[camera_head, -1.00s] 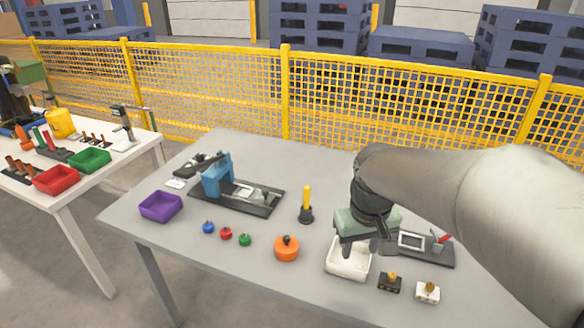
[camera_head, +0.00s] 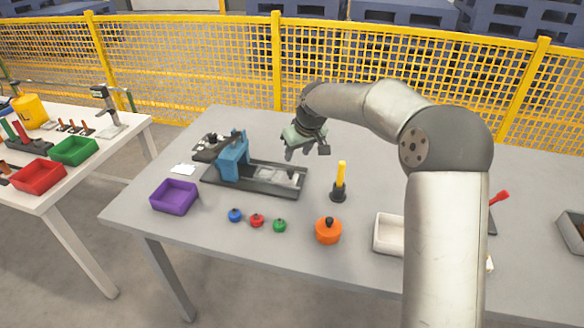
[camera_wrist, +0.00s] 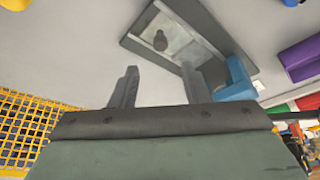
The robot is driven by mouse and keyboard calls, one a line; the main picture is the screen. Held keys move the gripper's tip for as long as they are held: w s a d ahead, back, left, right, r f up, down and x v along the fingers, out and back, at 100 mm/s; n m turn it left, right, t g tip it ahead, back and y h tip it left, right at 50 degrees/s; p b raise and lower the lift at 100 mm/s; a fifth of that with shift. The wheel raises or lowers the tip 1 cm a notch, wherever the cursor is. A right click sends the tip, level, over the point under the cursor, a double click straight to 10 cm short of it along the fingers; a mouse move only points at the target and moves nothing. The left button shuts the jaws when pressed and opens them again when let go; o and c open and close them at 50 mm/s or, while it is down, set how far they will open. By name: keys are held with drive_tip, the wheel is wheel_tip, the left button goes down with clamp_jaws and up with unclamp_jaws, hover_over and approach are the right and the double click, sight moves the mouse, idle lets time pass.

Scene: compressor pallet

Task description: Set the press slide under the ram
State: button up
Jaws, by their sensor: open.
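The press has a blue arch (camera_head: 233,157) that stands across a long dark base (camera_head: 226,181). The press slide (camera_head: 280,177) is a pale grey plate in the right part of the base, to the right of the arch. In the wrist view the slide (camera_wrist: 182,47) carries a dark round knob (camera_wrist: 160,40), and the blue arch (camera_wrist: 237,82) is at its lower right. My gripper (camera_head: 306,152) is open and empty above and behind the slide end of the base. Its two fingers (camera_wrist: 159,87) show apart in the wrist view. The ram's underside is hidden.
A yellow-handled tool (camera_head: 340,182) stands upright right of the base. Blue, red and green knobs (camera_head: 257,220) and an orange pot (camera_head: 328,231) lie in front. A purple bin (camera_head: 173,197) is front left, a white bin (camera_head: 388,234) right. Yellow mesh fence (camera_head: 190,65) stands behind the table.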

sight(291, 170)
drive_tip(key=x, duration=0.9)
drive_tip(key=shift+a, duration=0.1)
drive_tip(key=shift+r, duration=0.1)
clamp_jaws()
